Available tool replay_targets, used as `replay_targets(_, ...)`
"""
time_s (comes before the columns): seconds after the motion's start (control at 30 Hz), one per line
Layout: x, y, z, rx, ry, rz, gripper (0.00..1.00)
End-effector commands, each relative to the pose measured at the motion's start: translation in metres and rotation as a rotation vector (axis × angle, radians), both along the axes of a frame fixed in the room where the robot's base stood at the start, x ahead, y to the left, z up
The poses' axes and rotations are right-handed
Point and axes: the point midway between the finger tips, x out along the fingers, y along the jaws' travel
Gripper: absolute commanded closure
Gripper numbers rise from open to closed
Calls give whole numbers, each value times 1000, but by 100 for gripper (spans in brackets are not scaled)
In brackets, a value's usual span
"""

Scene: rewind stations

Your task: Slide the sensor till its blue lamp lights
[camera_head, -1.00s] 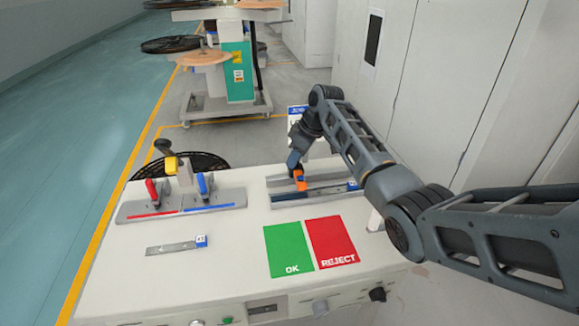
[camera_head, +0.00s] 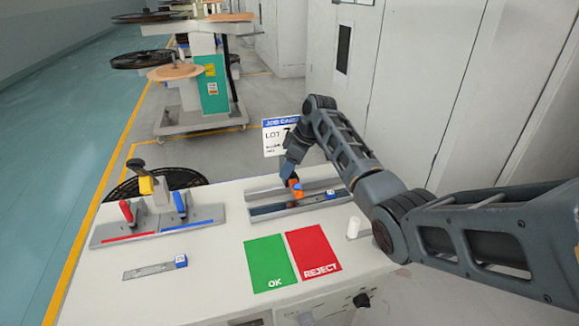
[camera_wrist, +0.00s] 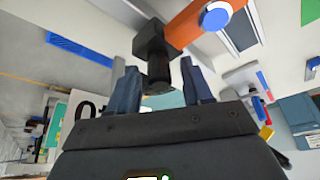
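The orange sensor (camera_head: 296,189) sits on the grey rail (camera_head: 262,211) at the back right of the bench. In the wrist view its orange body (camera_wrist: 196,22) shows close up with a black stem and a round blue face; I cannot tell whether the blue is lit. My gripper (camera_wrist: 160,78) is at the sensor, its two fingers on either side of the black stem. Narrow gaps show beside the stem. In the head view my gripper (camera_head: 288,176) reaches down from behind.
Green OK (camera_head: 270,262) and red REJECT (camera_head: 313,254) mats lie in front of the rail. A fixture with red (camera_head: 126,211) and blue (camera_head: 179,203) levers stands left. A small scale strip (camera_head: 150,271) lies before it. A job card (camera_head: 277,138) stands behind.

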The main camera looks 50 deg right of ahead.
Motion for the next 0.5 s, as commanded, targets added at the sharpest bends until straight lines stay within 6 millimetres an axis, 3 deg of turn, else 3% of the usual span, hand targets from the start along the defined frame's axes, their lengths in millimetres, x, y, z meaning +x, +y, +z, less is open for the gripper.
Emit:
replay_targets(0.27,-1,0,3,0,0,0,50)
replay_targets(0.5,-12,-5,33,-1,-3,0,50)
